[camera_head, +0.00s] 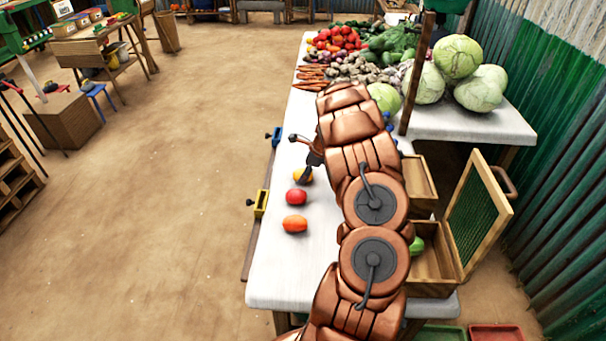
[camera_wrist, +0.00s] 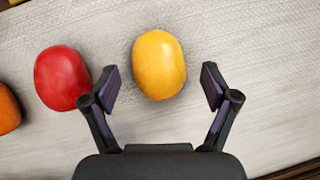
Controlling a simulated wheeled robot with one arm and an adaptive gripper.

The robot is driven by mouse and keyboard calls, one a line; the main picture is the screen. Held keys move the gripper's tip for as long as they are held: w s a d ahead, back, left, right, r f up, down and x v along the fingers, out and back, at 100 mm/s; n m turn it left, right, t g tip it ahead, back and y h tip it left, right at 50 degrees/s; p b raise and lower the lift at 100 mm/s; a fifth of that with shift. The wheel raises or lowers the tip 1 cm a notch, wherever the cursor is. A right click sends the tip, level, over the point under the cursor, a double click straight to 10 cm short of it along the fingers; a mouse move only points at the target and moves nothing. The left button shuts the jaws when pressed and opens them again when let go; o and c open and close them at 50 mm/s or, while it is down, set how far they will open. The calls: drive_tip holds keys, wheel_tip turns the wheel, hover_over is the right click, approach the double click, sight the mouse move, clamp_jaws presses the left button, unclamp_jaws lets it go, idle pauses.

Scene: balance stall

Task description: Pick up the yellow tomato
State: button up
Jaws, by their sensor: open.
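The yellow tomato (camera_wrist: 159,65) lies on the white table (camera_head: 272,275), in the upper middle of the wrist view. In the head view the yellow tomato (camera_head: 303,175) is partly hidden by my gripper (camera_head: 308,165). In the wrist view my gripper (camera_wrist: 160,88) is open and empty, its two fingers spread to either side of the tomato's near end. No finger visibly touches the yellow tomato. A red tomato (camera_wrist: 62,78) lies just left of it, close to the left finger; it also shows in the head view (camera_head: 296,197).
Vegetables, including cabbages (camera_head: 459,57), fill the far end. A wooden crate (camera_head: 431,262) with an open mesh lid (camera_head: 480,212) stands right of my arm. Clamps, one yellow (camera_head: 260,204), line the left edge.

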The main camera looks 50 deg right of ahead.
drive_tip(key=shift+w+a+f, duration=0.15)
drive_tip(key=shift+w+f, duration=0.05)
drive_tip(key=shift+f, duration=0.25)
drive_tip(key=c, duration=1.3)
